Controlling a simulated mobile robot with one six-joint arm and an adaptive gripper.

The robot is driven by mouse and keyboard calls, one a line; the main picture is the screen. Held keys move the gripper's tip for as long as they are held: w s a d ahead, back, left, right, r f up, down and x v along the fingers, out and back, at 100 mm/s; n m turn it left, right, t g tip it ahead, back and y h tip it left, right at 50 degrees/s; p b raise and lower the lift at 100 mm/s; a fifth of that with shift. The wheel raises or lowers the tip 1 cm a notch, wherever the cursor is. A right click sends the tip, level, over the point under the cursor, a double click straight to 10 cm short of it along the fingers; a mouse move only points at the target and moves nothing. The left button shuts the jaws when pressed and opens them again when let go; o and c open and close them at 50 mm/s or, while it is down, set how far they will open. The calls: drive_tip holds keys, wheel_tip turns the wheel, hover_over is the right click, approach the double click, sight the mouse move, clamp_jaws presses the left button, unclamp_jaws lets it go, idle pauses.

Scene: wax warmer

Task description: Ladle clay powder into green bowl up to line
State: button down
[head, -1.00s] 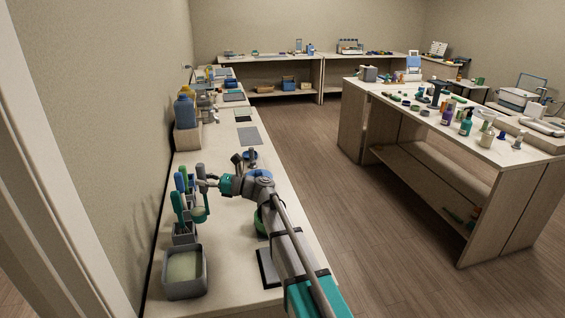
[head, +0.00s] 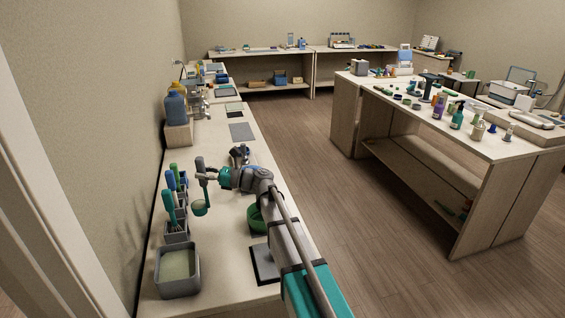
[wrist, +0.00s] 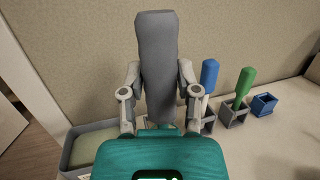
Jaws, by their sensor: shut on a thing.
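My gripper (head: 205,177) is shut on the grey handle of a ladle (head: 200,163) and holds it upright above the left counter. The ladle's green cup hangs below, with pale contents. In the wrist view the grey handle (wrist: 156,65) stands between both fingers, and the cup is hidden. A grey bin of pale powder (head: 178,264) stands at the near end, left of and nearer than the ladle. It also shows in the wrist view (wrist: 88,150). The green bowl (head: 256,219) stands right of the ladle, partly hidden by my arm; its line and contents cannot be seen.
Small holders (head: 177,238) with upright blue- and green-handled tools stand along the wall, close left of the ladle. A blue holder (wrist: 264,104) looks empty. A dark-edged pad (head: 264,262) lies near my arm. A grey mat (head: 242,131) lies farther back on the counter.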

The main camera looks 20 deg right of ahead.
drive_tip(key=d+m+t+h+p, duration=0.2)
drive_tip(key=d+t+h, duration=0.1)
drive_tip(key=d, duration=2.2)
drive_tip(key=shift+f+m+t+h+p, duration=0.15)
drive_tip(key=shift+m+t+h+p, duration=0.15)
drive_tip(key=shift+m, duration=0.1)
drive_tip(key=shift+a+f, duration=0.1)
drive_tip(key=shift+f, duration=0.15)
drive_tip(key=w+a+f+g+h, duration=0.1)
drive_tip(key=w+a+f+h+p, duration=0.1)
drive_tip(key=a+f+h, duration=0.1)
drive_tip(key=shift+w+a+f+g, duration=0.1)
drive_tip(key=shift+a+f+g, duration=0.15)
drive_tip(key=shift+g, duration=0.15)
